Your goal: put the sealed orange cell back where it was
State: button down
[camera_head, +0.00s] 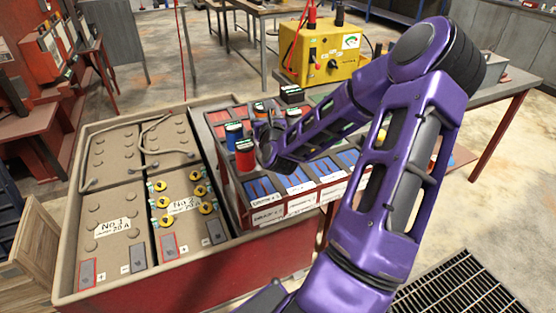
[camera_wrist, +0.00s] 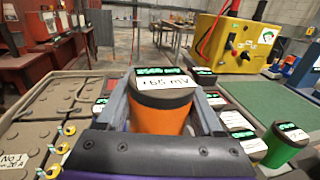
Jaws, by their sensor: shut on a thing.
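The orange cell (camera_wrist: 158,118) stands roughly upright between the jaws of my gripper (camera_wrist: 162,100) in the wrist view. It has a dark cap with a green display strip and a white label reading about +65 mV. My gripper (camera_head: 268,140) is shut on it. In the head view my gripper is over the left part of a sectioned crate (camera_head: 288,208) with blue and red compartments and white front labels. My arm and gripper hide much of the crate's middle and right. I cannot tell whether the cell's bottom touches anything.
A blue cell (camera_head: 234,134) and a red cell (camera_head: 245,157) stand close left of my gripper. A green cell (camera_wrist: 283,144) stands at the right in the wrist view. A battery tray (camera_head: 75,215) lies left of the crate. A yellow meter box (camera_head: 318,55) stands behind.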

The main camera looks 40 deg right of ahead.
jog(key=shift+m+g+h, duration=0.3)
jog(key=shift+h, duration=0.1)
jog(key=shift+s+d+f+b, duration=0.35)
jog(key=shift+d+f, duration=0.2)
jog(key=shift+f, duration=1.05)
jog(key=shift+s+d+f+b, duration=0.3)
jog(key=shift+d+f+b, duration=0.25)
jog(key=shift+f, duration=1.05)
jog(key=shift+s+d+f+b, duration=0.35)
jog(key=shift+d+f, duration=0.25)
jog(key=shift+f, duration=1)
jog(key=shift+f, duration=0.1)
jog(key=shift+f, duration=0.15)
grip_release()
